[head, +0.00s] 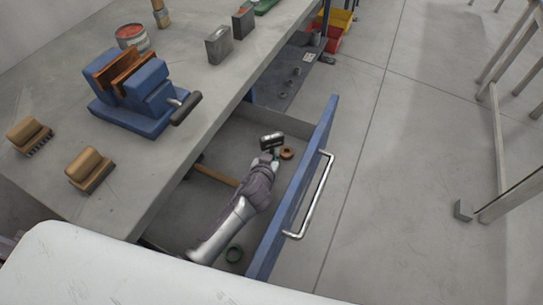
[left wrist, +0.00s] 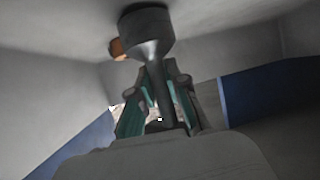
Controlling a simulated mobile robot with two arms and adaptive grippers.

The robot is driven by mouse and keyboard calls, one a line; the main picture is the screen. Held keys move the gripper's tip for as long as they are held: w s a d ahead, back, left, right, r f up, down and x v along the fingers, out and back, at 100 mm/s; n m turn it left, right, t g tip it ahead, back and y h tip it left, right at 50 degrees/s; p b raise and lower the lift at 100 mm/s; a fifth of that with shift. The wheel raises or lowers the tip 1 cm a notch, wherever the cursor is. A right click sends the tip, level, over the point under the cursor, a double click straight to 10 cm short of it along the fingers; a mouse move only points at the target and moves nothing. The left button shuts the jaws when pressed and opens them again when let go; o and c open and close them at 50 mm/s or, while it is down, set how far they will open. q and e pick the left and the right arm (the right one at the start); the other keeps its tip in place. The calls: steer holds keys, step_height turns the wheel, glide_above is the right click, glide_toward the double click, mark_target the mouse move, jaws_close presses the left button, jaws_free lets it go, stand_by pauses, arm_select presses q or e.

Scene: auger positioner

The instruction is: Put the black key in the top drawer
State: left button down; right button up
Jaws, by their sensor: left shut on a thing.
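My left gripper (head: 273,153) reaches down inside the open blue drawer (head: 312,165) under the workbench. It is shut on the black key (head: 272,140), a dark piece whose wide end shows past the fingers. In the left wrist view, the fingers (left wrist: 160,100) close around the narrow dark shaft of the key (left wrist: 147,35), with its wide round end beyond them. The key is within the drawer's outline; whether it touches the drawer floor I cannot tell. My right gripper is not in view.
On the bench are a blue vise (head: 140,100), two wooden brushes (head: 88,170) and a red can (head: 131,37). The floor at right is mostly clear.

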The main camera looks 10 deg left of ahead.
arm_select(q)
steer(key=shift+w+f, duration=0.1)
steer(key=shift+f, duration=0.1)
steer(key=c, duration=1.6)
jaws_free()
steer(key=shift+f, duration=0.15)
steer(key=o, duration=0.4)
steer(key=shift+o, duration=0.2)
steer(key=shift+r, duration=0.25)
steer(key=p+v, duration=0.1)
steer(key=v, duration=1.1)
